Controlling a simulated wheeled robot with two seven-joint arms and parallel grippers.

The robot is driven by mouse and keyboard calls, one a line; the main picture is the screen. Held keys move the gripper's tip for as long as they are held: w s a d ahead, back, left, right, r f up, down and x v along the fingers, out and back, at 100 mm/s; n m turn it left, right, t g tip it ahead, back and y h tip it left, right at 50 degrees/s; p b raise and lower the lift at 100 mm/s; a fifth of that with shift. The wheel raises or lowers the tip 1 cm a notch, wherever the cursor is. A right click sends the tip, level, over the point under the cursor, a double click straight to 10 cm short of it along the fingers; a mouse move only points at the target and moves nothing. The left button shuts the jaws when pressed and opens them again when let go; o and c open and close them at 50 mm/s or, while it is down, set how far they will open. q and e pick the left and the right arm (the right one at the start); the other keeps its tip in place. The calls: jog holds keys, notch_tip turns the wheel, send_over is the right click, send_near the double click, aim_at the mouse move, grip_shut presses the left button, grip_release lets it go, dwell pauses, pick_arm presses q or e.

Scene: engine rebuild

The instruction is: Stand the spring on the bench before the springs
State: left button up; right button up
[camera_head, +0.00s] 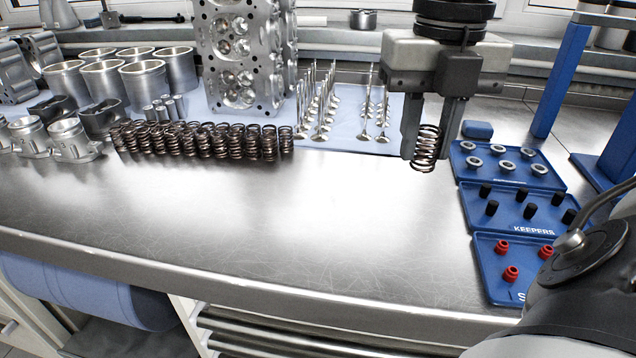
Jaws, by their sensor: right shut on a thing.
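My right gripper (430,140) points down at the right of the bench, shut on a dark coil spring (425,150). The spring is upright between the two fingers, its lower end just below the fingertips. I cannot tell whether it touches the bench (260,220). The other springs (205,143) stand upright in a dense row at the left middle of the bench, along the front edge of the blue mat. The bare metal bench in front of them is clear. My left gripper is not in view.
Blue trays (521,213) with retainers, keepers and red seals lie just right of the held spring. Upright valves (320,105) stand on the mat between the springs and my gripper. A cylinder head (238,55) and cylinder liners (145,85) stand behind the row.

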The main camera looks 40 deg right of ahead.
jog(key=w+a+f, duration=0.2)
jog(key=w+f, duration=0.1)
jog(key=w, duration=0.4)
send_over(332, 208)
jog(key=f, duration=0.5)
jog(key=shift+s+f, duration=0.2)
jog(key=shift+w+f, duration=0.1)
jog(key=shift+f, duration=0.1)
jog(key=shift+w+f, duration=0.1)
jog(key=shift+f, duration=1.5)
jog(key=shift+f, duration=0.2)
jog(key=o, duration=1)
jog(key=shift+r, duration=0.1)
jog(key=shift+c, duration=0.2)
